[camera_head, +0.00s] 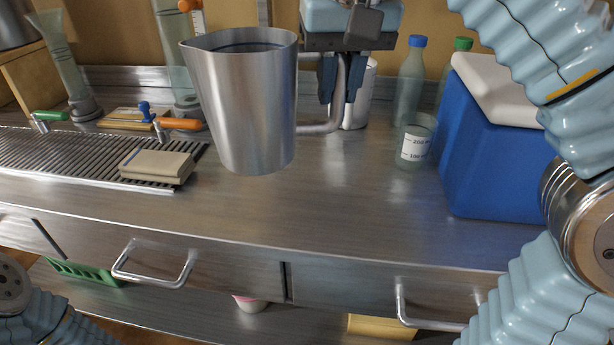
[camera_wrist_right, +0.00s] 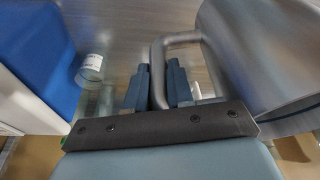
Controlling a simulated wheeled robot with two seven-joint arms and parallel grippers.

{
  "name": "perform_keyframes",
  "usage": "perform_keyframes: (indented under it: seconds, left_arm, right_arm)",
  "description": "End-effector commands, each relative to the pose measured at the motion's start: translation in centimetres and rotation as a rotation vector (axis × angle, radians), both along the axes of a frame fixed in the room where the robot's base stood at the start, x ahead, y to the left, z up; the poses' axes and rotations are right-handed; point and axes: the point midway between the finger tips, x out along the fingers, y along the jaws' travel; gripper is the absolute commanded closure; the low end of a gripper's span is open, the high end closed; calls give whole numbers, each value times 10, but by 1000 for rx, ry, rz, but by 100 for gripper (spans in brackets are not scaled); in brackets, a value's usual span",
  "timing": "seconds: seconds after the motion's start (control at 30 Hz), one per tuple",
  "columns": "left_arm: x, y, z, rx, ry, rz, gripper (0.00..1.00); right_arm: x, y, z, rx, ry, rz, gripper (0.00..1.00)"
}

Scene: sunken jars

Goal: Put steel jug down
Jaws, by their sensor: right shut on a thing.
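The steel jug (camera_head: 245,105) is upright in the head view, spout to the left and handle to the right, in front of the back of the steel counter (camera_head: 300,205). My right gripper (camera_head: 340,90) is shut on the jug's handle from behind. In the right wrist view the gripper (camera_wrist_right: 157,88) has its two fingers on either side of the handle, and the jug's body (camera_wrist_right: 265,55) fills the right side. The jug's base appears above the counter, but the exact gap is hard to tell. My left gripper does not show; only part of my left arm shows at the lower left.
A blue cooler box (camera_head: 490,150) with a white lid stands at the right. A beaker (camera_head: 414,142), bottles (camera_head: 409,80) and a steel container (camera_head: 360,100) stand nearby. A drain grate (camera_head: 75,155) with a beige block (camera_head: 157,165) lies left. The counter's front middle is clear.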

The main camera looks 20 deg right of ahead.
Motion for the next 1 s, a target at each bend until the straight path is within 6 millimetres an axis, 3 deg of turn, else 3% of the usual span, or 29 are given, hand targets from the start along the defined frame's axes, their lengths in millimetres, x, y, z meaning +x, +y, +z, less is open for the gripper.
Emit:
perform_keyframes:
  seconds: [0.07, 0.17, 0.53, 0.6, 1.0]
  left_arm:
    - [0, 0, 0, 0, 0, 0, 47]
    - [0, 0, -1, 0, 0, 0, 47]
    - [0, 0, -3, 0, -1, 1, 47]
    - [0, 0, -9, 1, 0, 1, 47]
    - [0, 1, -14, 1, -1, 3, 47]
  right_arm:
    - [-12, -5, -1, -3, -1, -3, 100]
    - [-13, -10, -6, -5, 2, -4, 100]
    - [58, -55, -43, -6, 4, -6, 100]
    - [67, -60, -58, -7, 4, -4, 100]
    - [93, -76, -94, -6, 3, -3, 100]
